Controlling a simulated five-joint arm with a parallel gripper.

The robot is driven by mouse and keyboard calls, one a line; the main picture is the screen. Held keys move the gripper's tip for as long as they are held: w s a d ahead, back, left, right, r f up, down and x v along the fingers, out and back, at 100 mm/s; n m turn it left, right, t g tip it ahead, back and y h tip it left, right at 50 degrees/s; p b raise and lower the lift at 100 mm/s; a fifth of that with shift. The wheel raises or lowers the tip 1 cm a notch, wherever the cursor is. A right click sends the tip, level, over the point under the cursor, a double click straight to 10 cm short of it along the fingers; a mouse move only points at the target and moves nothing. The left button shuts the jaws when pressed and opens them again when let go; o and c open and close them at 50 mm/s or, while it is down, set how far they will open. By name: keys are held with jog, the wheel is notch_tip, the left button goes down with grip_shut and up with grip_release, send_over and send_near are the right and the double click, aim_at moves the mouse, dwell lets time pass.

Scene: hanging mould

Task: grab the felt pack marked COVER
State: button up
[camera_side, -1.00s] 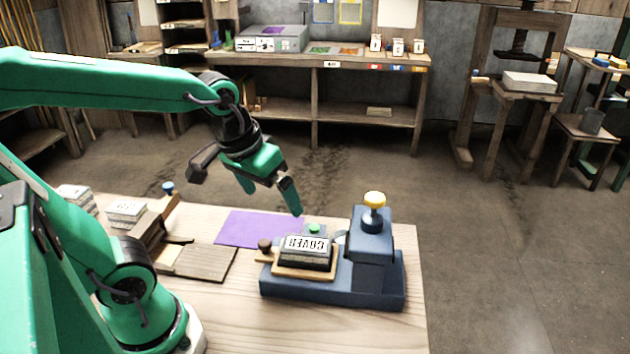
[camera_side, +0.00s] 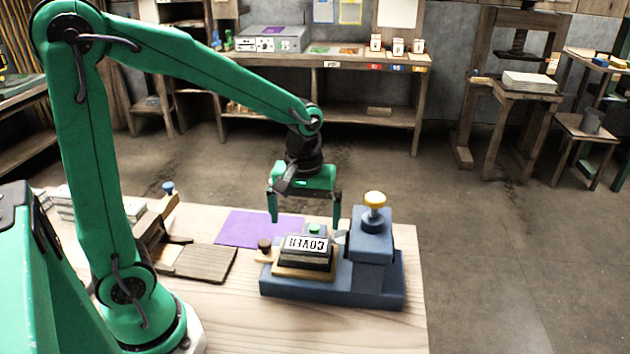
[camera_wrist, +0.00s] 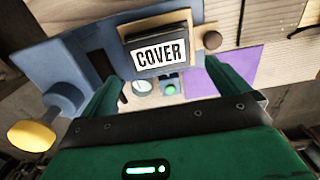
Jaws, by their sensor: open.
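The felt pack marked COVER (camera_side: 306,247) is a dark block with a white label. It sits on a tan wooden tray (camera_side: 290,272) on the blue press-like stand (camera_side: 320,292). In the wrist view the COVER pack (camera_wrist: 157,50) is ahead of the fingers, at upper middle. My gripper (camera_side: 305,222) is open and empty, fingers pointing down, above and around the far side of the pack. In the wrist view my two fingers (camera_wrist: 170,95) are spread wide, with the pack beyond their tips.
The stand has a block with a yellow knob (camera_side: 374,200) on the right, close to the pack. A purple sheet (camera_side: 250,229) lies on the table at left. A dark round knob (camera_side: 264,245) stands left of the pack. A green button (camera_side: 314,229) is behind it.

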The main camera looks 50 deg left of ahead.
aim_at(307, 244)
jog(key=shift+f, duration=0.1)
jog(key=shift+f, duration=1.2)
jog(key=shift+f, duration=0.1)
jog(key=shift+w+f, duration=0.1)
jog(key=shift+f, duration=2.45)
jog(key=c, duration=0.8)
jog(key=shift+o, duration=0.2)
jog(key=shift+r, duration=0.2)
